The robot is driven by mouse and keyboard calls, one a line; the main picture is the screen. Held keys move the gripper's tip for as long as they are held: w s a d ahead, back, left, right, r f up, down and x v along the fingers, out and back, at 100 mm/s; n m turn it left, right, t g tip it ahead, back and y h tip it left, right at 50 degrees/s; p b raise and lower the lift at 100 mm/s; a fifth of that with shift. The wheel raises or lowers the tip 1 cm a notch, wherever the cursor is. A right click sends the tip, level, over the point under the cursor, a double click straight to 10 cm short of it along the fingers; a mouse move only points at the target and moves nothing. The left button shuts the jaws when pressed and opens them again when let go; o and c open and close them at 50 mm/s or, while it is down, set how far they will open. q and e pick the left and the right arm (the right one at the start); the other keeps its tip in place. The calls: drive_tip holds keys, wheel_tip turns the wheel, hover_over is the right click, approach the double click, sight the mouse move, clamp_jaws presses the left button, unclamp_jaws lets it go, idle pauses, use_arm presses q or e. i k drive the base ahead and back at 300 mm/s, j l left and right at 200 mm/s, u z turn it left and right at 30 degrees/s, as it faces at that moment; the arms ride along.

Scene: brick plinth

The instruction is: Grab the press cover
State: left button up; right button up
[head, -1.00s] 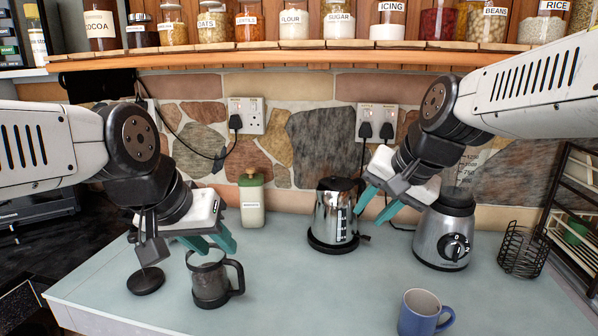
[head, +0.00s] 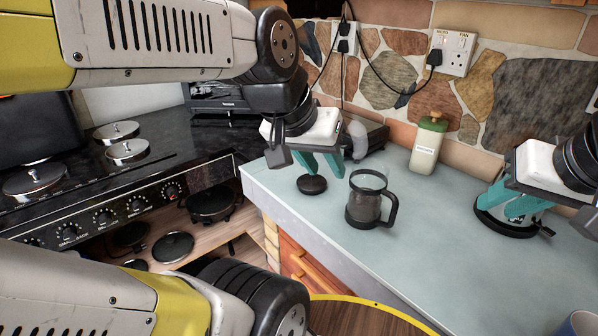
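The press cover (head: 312,184) is a small dark round lid with a knob, lying on the pale blue counter. The glass press (head: 368,202), with a black base and handle, stands upright to its right; its top is uncovered. My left gripper (head: 320,166) has its teal fingers pointing down, just above and behind the cover in the picture. They are apart with nothing between them. Whether a finger touches the cover is hard to tell. My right gripper (head: 512,205) is at the right, its teal fingers apart, in front of the mostly hidden kettle.
A green-capped bottle (head: 427,143) stands behind the press. The stove (head: 130,180) with pots is left of the counter, past its edge. A blue mug (head: 580,325) shows at the lower right corner. The counter (head: 440,250) between press and mug is clear.

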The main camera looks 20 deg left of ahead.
sight(316, 186)
drive_tip(key=u, duration=0.75)
drive_tip(key=k+u, duration=0.25)
drive_tip(key=u, duration=0.25)
drive_tip(key=k+u, duration=0.3)
drive_tip(key=u, duration=0.15)
drive_tip(key=i+l+u, duration=0.1)
drive_tip(key=l, duration=0.25)
